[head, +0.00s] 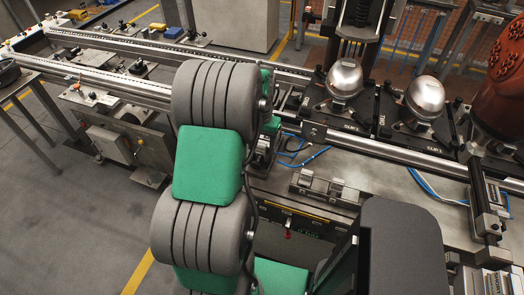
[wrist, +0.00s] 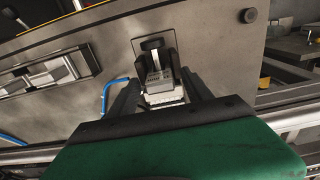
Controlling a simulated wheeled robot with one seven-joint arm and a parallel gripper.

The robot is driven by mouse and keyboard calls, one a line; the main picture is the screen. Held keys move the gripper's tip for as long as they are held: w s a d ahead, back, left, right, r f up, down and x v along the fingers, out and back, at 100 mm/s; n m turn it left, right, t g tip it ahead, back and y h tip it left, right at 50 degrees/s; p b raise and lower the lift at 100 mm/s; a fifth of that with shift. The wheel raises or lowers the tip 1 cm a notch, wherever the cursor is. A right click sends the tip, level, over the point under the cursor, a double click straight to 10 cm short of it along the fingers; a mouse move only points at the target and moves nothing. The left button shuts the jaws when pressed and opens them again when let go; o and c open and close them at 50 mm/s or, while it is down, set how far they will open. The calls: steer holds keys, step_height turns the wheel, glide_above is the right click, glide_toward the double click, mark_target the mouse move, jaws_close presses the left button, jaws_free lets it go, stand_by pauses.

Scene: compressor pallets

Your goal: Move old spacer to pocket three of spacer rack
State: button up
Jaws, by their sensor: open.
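In the wrist view my gripper (wrist: 160,92) is open, with one dark finger on each side of a small light metal block. This block, which looks like the old spacer (wrist: 158,80), sits at a dark holder on a grey plate. I cannot tell whether the fingers touch it. A long metal holder with slots, which may be the spacer rack (wrist: 45,75), lies to the left; it also shows on the bench in the head view (head: 328,188). Its pocket numbers cannot be read. In the head view my arm hides most of the gripper and the block.
A blue hose (wrist: 113,82) curves close to the left finger in the wrist view. Two silver domes (head: 345,78) (head: 425,97) stand on dark pallets behind the bench. A metal rail (head: 400,157) runs between them and the slotted holder. A red machine (head: 503,80) stands at right.

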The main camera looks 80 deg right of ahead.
steer(key=shift+c, duration=0.2)
jaws_close()
stand_by(0.4)
steer(key=shift+r, duration=0.1)
steer(key=shift+r+p, duration=1.95)
steer(key=shift+r, duration=1)
steer(key=shift+r+p, duration=0.7)
steer(key=shift+r, duration=0.4)
